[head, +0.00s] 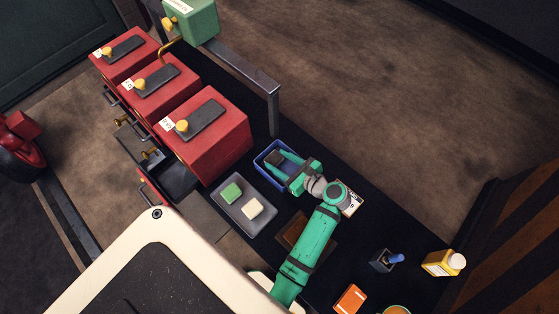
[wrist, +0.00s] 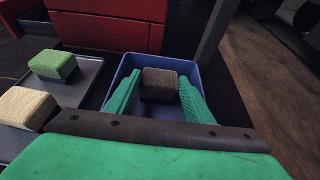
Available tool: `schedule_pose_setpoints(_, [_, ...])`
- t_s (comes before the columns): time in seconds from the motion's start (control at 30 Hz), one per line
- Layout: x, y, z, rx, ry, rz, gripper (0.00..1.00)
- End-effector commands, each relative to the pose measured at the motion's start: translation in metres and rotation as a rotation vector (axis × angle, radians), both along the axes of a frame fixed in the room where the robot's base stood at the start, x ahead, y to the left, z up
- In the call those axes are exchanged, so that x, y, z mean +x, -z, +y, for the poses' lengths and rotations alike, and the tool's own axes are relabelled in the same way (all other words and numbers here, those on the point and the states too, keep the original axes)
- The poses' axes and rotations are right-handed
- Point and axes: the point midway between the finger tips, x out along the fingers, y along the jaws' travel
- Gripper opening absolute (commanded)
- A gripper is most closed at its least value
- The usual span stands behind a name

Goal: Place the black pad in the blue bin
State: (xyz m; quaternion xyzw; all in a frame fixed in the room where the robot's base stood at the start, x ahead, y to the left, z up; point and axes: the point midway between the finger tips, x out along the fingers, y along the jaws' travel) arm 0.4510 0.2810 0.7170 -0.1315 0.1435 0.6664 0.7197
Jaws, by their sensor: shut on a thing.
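The black pad (wrist: 160,84) is a small dark block between the two green fingers of my gripper (wrist: 159,88), which is shut on it. In the head view the pad (head: 273,158) and my gripper (head: 279,160) are over the blue bin (head: 262,171). In the wrist view the blue bin (wrist: 108,92) surrounds the pad and fingers. The pad appears within the bin's walls; I cannot tell whether it touches the floor. My gripper hides part of the bin in the head view.
A grey tray (head: 246,222) with a green pad (head: 231,192) and a cream pad (head: 252,208) lies left of the bin. Red cabinets (head: 215,135) stand behind it. A yellow bottle (head: 443,263), dark holder (head: 383,261) and orange item (head: 351,299) are at the right.

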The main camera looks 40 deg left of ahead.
Motion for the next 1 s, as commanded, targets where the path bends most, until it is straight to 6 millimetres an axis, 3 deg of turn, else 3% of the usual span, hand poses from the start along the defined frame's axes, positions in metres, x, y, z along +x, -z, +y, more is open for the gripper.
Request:
schedule_pose_setpoints(0.17, [0.0,0.003,0.0,0.0,0.0,0.001,0.23])
schedule_pose_setpoints(0.2, [0.0,0.003,0.0,0.0,0.0,0.0,0.55])
schedule_pose_setpoints(0.63, [0.0,-0.002,-0.004,0.0,0.001,0.0,0.56])
schedule_pose_setpoints(1.0, [-0.004,-0.028,-0.066,0.0,0.004,-0.002,0.56])
